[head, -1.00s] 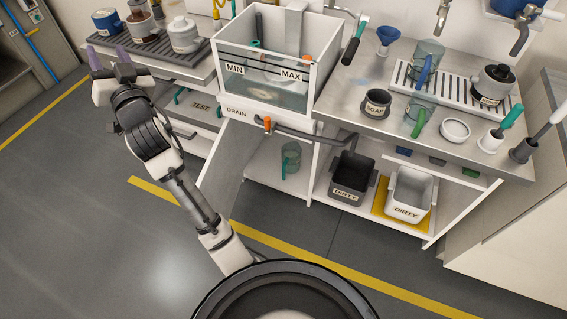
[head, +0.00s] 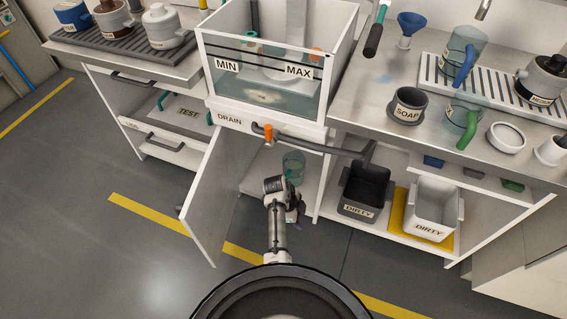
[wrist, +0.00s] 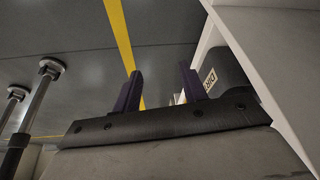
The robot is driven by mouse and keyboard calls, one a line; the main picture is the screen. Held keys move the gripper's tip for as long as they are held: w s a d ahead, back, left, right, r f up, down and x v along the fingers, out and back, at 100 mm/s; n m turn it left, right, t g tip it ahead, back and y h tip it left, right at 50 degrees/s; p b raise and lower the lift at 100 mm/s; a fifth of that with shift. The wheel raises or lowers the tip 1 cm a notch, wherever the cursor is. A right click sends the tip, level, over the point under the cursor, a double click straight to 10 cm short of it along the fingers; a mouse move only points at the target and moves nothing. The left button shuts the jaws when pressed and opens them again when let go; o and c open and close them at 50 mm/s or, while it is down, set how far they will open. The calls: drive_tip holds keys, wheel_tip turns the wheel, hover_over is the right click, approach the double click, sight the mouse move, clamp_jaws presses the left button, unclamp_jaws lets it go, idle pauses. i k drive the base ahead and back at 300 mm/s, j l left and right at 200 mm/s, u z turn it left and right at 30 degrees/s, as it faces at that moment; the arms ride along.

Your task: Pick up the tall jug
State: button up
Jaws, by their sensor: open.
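Several clear jugs are in the head view, and no label says which is the tall jug. The tallest-looking one, a clear jug with a blue handle (head: 462,55), stands on the drying rack. A lower clear jug with a green handle (head: 463,117) is in front of it. A clear teal jug (head: 293,167) stands inside the open cabinet under the tank. My gripper is low in front of this cabinet, mostly hidden behind my arm in the head view. In the wrist view my gripper (wrist: 160,88) is open, its purple fingers apart and nothing between them.
The open cabinet door (head: 212,195) stands left of my arm. A dark bin (head: 366,187) and a white bin (head: 432,205), both labelled DIRTY, are on the right. A drain pipe (head: 315,144) crosses above the opening. The floor at left is clear.

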sight(293, 162)
drive_tip(key=i+j, duration=0.25)
drive_tip(key=i, duration=0.15)
drive_tip(key=i+j, duration=0.25)
drive_tip(key=i, duration=0.15)
